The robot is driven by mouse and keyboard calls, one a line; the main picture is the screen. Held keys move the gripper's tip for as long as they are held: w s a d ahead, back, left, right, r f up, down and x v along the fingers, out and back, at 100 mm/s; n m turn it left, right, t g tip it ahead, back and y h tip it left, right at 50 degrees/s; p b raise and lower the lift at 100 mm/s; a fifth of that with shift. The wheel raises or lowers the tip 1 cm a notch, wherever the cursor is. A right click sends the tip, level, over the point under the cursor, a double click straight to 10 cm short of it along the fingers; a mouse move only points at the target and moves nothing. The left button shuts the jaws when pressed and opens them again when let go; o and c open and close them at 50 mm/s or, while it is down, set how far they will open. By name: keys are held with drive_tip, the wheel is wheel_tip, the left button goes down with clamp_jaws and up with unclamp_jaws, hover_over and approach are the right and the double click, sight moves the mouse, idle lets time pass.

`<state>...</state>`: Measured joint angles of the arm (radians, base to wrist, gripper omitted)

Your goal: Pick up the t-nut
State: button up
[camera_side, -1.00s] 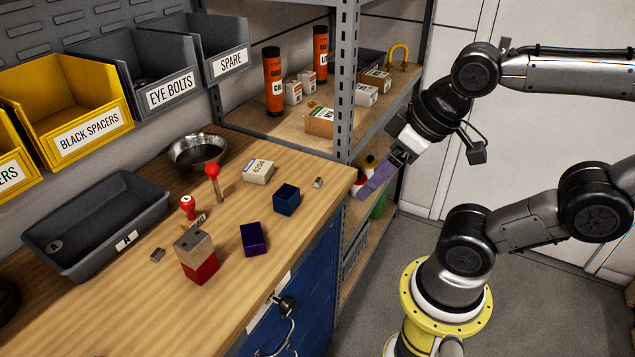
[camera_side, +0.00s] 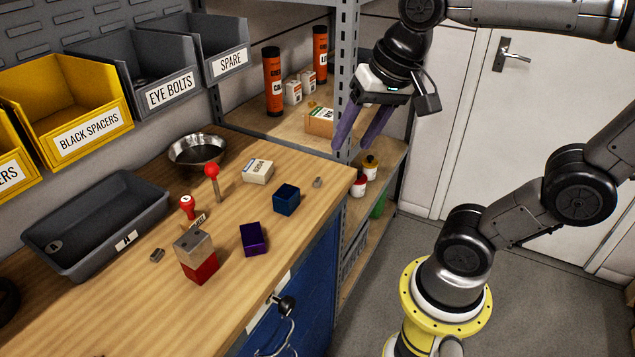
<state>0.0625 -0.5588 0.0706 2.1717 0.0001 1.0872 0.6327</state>
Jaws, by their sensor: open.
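Two small grey metal pieces lie on the wooden bench, and I cannot tell for sure which is the t-nut. One small metal piece (camera_side: 318,182) is near the right end of the bench, right of a dark blue cube. The other small metal piece (camera_side: 157,255) is at the left, between the grey tray and a red-and-wood block stack. My gripper (camera_side: 353,151) has two purple fingers, spread apart with nothing between them. It hangs in the air by the shelf post, up and to the right of the right-hand piece.
The blue cube (camera_side: 286,199), purple block (camera_side: 253,239), block stack (camera_side: 197,258), red-knobbed lever (camera_side: 213,178), red stamp (camera_side: 187,206) and white box (camera_side: 258,171) stand on the bench. A metal bowl (camera_side: 198,149) and tray (camera_side: 62,258) are behind. A shelf post (camera_side: 345,70) rises near my gripper.

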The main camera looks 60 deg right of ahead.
drive_tip(key=w+d+m+g, duration=0.2)
drive_tip(key=w+d+m, duration=0.35)
drive_tip(key=w, duration=0.35)
drive_tip(key=m+g, duration=0.2)
approach(318, 180)
wheel_tip(318, 180, down, 8)
drive_tip(key=shift+w+d+f, duration=0.1)
drive_tip(key=shift+w+f, duration=0.05)
clamp_jaws()
